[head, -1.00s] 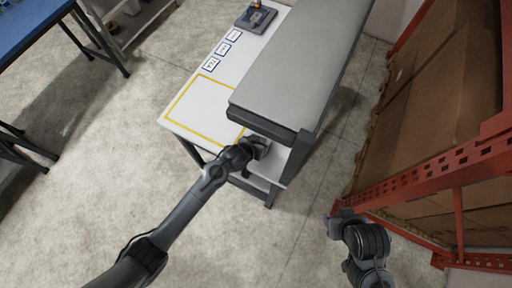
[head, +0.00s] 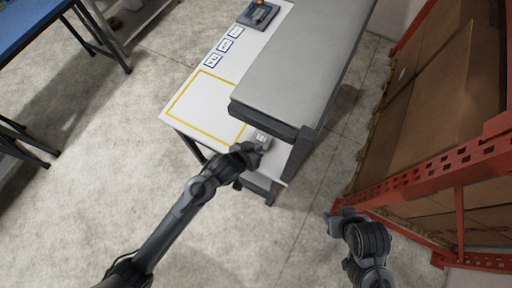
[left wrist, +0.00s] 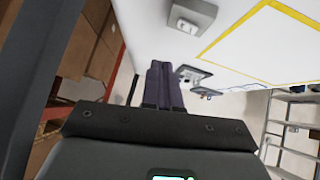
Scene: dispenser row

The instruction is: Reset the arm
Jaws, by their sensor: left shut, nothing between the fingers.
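My left gripper (head: 262,147) is at the near end of the white table (head: 190,118), just in front of the grey dispenser row (head: 290,75). In the left wrist view its fingers (left wrist: 163,84) are together and hold nothing. A small grey box with a button (head: 262,138) sits on the table just beyond the gripper; it also shows in the left wrist view (left wrist: 190,16), apart from the fingers. My right gripper (head: 338,222) hangs over the floor at lower right; its fingers are too small to tell open from shut.
A yellow outlined square (head: 207,107) on the table is empty. Several label cards (head: 224,45) and a dark device (head: 258,14) lie farther back. An orange rack with cardboard boxes (head: 425,110) stands at right. A blue table (head: 30,25) stands at upper left. The floor between is clear.

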